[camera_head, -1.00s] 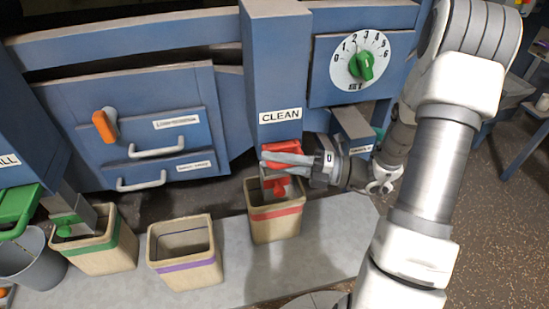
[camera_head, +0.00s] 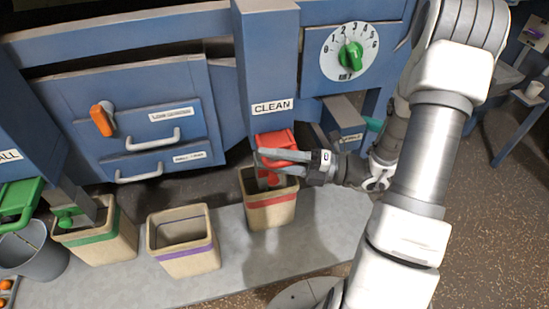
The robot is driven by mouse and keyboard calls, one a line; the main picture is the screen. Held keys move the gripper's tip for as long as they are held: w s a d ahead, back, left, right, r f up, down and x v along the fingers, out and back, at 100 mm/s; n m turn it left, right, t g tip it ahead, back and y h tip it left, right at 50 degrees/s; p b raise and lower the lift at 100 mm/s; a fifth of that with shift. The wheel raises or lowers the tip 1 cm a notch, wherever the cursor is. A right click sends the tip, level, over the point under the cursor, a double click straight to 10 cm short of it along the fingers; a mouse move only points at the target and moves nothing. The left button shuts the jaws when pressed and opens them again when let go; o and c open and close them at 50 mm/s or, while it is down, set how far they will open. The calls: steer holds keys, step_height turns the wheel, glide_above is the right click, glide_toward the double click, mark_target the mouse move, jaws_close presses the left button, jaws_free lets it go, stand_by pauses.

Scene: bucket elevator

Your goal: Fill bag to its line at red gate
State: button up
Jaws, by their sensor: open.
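The red gate (camera_head: 277,141) sits at the foot of the blue chute labelled CLEAN (camera_head: 269,60). A tan bag with a red band (camera_head: 270,214) stands upright under it on the grey ledge. My gripper (camera_head: 262,160) is open, its fingers reaching in from the right at the red gate, just above the bag's mouth. I cannot tell whether the fingers touch the gate. The inside of the bag, its fill level and its line are hidden by the gate and my fingers.
A purple-banded bag (camera_head: 183,262) stands to the left, looking empty. A green-banded bag (camera_head: 105,248) stands under a green gate (camera_head: 70,217), with a grey bucket (camera_head: 35,262) at far left. A numbered dial with a green knob (camera_head: 351,56) is upper right. An orange handle (camera_head: 103,120) is upper left.

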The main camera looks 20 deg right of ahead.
steer(key=p+v, duration=0.2)
steer(key=v, duration=1.5)
steer(key=shift+d, duration=0.2)
steer(key=shift+s, duration=0.15)
stand_by(6.0)
